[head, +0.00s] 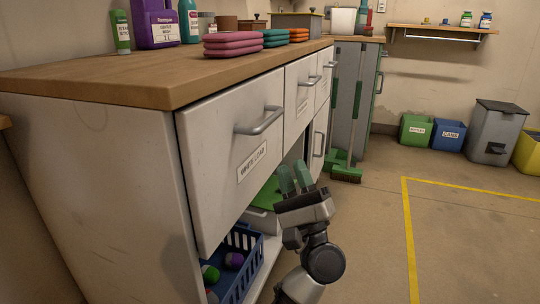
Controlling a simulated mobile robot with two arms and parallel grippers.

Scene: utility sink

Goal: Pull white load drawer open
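The white load drawer (215,145) is the large pale front at the near end of the cabinet, with a "WHITE LOAD" label (252,162). Its front looks about flush with the cabinet, so it appears shut. Its grey bar handle (262,121) sits high on the front and is free. My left gripper (294,178) is below and to the right of the handle, in front of the cabinet. Its green fingers point up, with a gap between them and nothing visible held. It does not touch the handle. My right gripper is out of view.
Below the drawer, an open shelf holds a blue basket (238,262) with rolled items. Pink folded cloths (233,42) and bottles stand on the wooden counter (120,80). A green broom (346,173) stands beyond my gripper.

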